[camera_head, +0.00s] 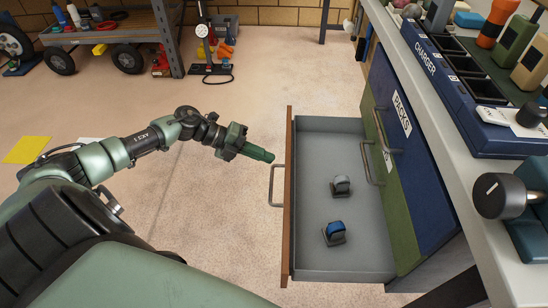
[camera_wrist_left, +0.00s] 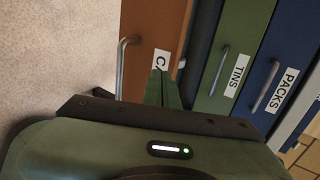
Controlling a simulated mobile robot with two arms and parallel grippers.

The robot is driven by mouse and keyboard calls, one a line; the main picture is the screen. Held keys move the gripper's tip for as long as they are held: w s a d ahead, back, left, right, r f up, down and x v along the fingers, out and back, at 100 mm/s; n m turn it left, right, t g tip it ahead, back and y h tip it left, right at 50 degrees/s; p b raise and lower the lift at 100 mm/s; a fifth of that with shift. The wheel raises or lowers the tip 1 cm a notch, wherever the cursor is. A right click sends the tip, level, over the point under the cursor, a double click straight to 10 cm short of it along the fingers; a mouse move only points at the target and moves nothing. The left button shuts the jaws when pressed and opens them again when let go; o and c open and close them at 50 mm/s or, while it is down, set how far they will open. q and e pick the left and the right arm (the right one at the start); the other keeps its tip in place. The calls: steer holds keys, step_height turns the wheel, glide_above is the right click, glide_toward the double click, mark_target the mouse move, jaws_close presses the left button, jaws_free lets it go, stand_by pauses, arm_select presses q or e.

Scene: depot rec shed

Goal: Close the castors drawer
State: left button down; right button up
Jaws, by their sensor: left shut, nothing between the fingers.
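The castors drawer (camera_head: 308,262) is pulled far out from the bench unit in the head view. Its brown front (camera_head: 289,235) faces left and has a metal bar handle (camera_head: 273,186). Inside lie a grey castor (camera_head: 341,186) and a blue-topped castor (camera_head: 334,233). In the wrist view, its orange-brown front (camera_wrist_left: 150,25) shows a label starting "CA", partly hidden by my fingers, and the handle (camera_wrist_left: 121,65). My left gripper (camera_head: 270,157) is shut and empty, fingertips just outside the front, near the handle's far end. I cannot tell whether they touch. My right gripper is not in view.
The green TINS drawer (camera_wrist_left: 228,60) and blue PACKS drawer (camera_wrist_left: 276,85) appear shut. A charger (camera_head: 440,75) with several packs stands on the bench above. A shelf cart (camera_head: 120,35) stands at the back left.

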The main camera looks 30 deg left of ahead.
arm_select(q)
steer(key=shift+w+d, duration=0.4)
steer(key=shift+d, duration=0.2)
steer(key=shift+w+d, duration=0.35)
steer(key=shift+d, duration=0.25)
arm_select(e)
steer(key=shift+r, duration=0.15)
arm_select(q)
steer(key=w+d+p, duration=0.2)
steer(key=w+d, duration=0.3)
steer(key=d, duration=0.4)
steer(key=w+d+p, duration=0.3)
steer(key=w+d, duration=0.3)
steer(key=d, duration=0.3)
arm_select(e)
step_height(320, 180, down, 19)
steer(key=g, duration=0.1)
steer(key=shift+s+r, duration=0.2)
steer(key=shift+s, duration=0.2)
arm_select(q)
steer(key=shift+a, duration=0.15)
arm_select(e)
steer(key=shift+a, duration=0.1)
